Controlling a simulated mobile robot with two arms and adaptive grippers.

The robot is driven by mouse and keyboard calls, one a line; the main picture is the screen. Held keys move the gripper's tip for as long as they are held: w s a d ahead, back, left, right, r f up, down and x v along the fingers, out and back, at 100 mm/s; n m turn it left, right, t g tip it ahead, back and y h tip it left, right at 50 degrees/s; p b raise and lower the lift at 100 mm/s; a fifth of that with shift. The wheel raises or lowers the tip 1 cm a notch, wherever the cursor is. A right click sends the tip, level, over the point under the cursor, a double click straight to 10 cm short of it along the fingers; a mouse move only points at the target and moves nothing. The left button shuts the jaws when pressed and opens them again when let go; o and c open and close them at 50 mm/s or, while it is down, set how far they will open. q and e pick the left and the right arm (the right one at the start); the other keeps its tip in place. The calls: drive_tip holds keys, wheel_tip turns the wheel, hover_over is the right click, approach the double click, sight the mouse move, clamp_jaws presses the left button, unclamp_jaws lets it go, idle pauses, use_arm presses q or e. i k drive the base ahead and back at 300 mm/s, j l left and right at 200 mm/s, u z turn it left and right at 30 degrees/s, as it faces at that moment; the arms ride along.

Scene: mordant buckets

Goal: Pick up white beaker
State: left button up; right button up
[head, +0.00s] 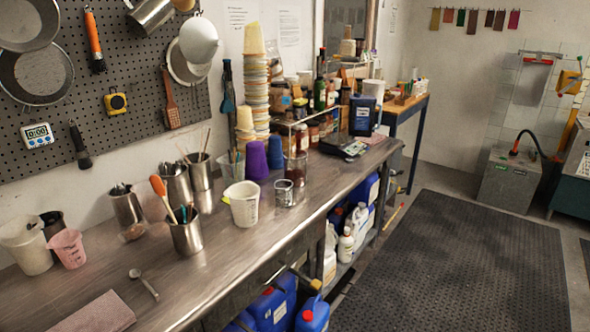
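A white beaker (244,206) with graduation marks stands upright on the metal bench (215,262), near its front edge. A larger white pitcher-like container (27,249) stands at the far left of the bench. A pink beaker (68,249) is beside it. Another pale container (232,167) stands just behind the marked white beaker. Neither of my grippers shows in the head view.
Purple cups (257,160) stand behind. A spoon (143,284) and pink cloth (97,315) lie at front left. The floor mat (460,265) is clear.

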sight(243, 197)
drive_tip(key=u, duration=0.3)
drive_tip(key=i+l+u, duration=0.15)
drive_tip(key=l+u, duration=0.15)
drive_tip(key=l, duration=0.15)
drive_tip(key=i+l+u, duration=0.25)
drive_tip(key=l, duration=0.25)
drive_tip(key=l+u, duration=0.3)
drive_tip(key=l, duration=0.2)
